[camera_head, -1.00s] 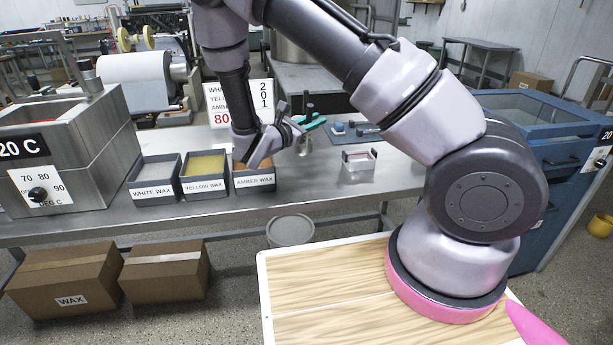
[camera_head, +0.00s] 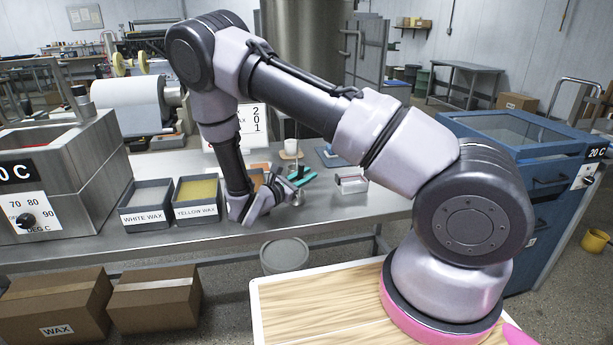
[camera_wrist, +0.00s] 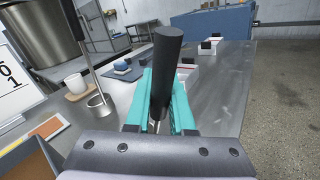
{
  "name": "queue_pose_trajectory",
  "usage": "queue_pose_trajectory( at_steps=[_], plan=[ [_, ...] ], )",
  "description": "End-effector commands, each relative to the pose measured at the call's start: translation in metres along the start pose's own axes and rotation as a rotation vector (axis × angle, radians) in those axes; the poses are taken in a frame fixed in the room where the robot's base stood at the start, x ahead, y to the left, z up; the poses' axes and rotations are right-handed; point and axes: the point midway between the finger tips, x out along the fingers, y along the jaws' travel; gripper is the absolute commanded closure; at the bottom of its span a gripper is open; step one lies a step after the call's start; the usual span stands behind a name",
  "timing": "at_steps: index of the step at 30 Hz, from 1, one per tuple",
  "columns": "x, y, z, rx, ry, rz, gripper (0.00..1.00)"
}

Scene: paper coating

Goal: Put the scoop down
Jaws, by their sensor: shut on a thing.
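My gripper (camera_wrist: 162,108) has teal fingers, shut on the black handle (camera_wrist: 166,62) of the scoop. The handle stands roughly upright between the fingers in the wrist view. A small silvery part shows below it; the rest of the scoop is hidden by my fingers and wrist. In the head view my gripper (camera_head: 304,181) is over the steel table (camera_head: 345,208), just right of the amber wax tray. I cannot tell whether the scoop touches the table.
The white wax tray (camera_head: 147,217) and yellow wax tray (camera_head: 196,211) stand left. A steel cup (camera_wrist: 101,107) with a rod and a white cup (camera_wrist: 75,85) are left in the wrist view.

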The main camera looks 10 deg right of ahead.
Motion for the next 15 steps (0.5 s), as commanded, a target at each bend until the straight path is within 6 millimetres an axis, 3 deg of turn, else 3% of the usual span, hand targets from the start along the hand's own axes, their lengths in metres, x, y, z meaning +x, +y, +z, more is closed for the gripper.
queue_pose_trajectory(
  at_steps=[3,4,6,15],
  plan=[
    [0.0000,-0.0012,-0.0033,-0.001,-0.001,0.000,1.00],
    [0.0000,-0.0011,-0.0030,-0.001,0.000,0.000,0.67],
    [0.0000,-0.0010,-0.0028,-0.001,0.000,0.000,0.49],
    [0.0000,-0.0006,-0.0019,0.000,0.000,0.000,0.49]
  ],
)
